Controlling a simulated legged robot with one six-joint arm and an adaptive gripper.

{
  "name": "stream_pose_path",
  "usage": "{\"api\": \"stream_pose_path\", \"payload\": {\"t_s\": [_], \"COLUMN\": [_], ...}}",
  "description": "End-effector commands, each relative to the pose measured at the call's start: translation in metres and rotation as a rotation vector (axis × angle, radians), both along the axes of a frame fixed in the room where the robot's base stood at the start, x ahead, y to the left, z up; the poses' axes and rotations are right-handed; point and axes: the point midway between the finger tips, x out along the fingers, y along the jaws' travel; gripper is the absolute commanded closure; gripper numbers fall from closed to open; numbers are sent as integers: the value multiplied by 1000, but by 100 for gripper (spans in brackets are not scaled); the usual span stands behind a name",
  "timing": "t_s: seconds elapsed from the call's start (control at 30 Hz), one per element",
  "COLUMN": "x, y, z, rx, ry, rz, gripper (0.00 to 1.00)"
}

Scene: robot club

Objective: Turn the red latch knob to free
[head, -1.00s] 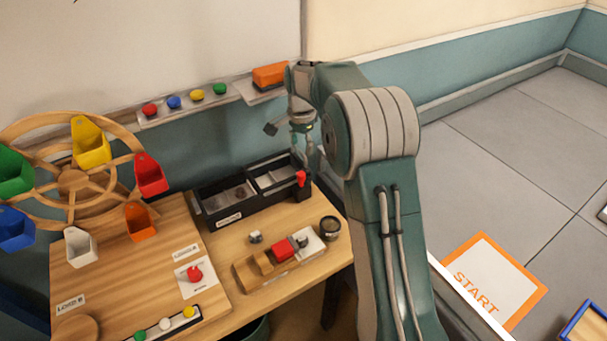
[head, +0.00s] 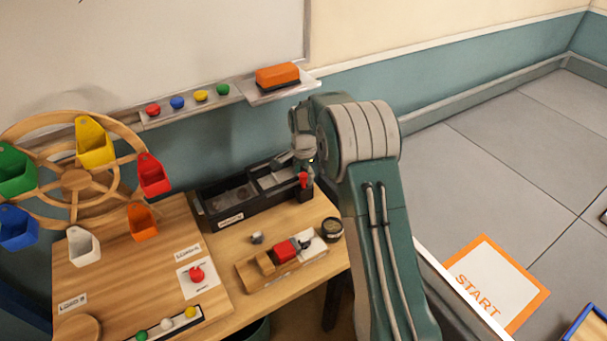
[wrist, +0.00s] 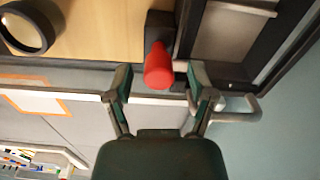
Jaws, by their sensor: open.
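A red knob (head: 197,275) sits on a white card with small print on the wooden board, left of the desk middle. The print is too small to read. A second red piece, a rounded upright handle (head: 303,180), stands on a dark block at the right end of the black tray. It also shows in the wrist view (wrist: 158,68). My gripper (wrist: 161,85) is open, with one finger on each side of this red handle's near end. I cannot tell whether they touch. In the head view my arm partly hides the gripper.
The black divided tray (head: 232,217) stands at the desk's back. A wooden block holder with a red piece (head: 285,249) and a round dark-rimmed jar (head: 332,229) are in front. A wheel with coloured bins (head: 75,180) stands left. The whiteboard ledge (head: 187,106) runs above.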

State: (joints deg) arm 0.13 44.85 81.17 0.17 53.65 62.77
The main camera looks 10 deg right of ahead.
Motion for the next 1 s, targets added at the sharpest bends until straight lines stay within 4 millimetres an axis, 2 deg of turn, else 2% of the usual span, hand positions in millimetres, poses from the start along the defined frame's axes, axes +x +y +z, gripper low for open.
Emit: {"api": "stream_pose_path", "payload": {"t_s": [0.07,0.1,0.13,0.23,0.27,0.67,1.0], "x": [0,0,0,0,0,1,2], "y": [0,0,0,0,0,0,1], "z": [0,0,0,0,0,0,-1], "rx": [0,0,0,0,0,0,1], "ry": [0,0,0,0,0,-1,-2], "rz": [0,0,0,0,0,31,240], "gripper": [29,38,51,96,100,100,100]}}
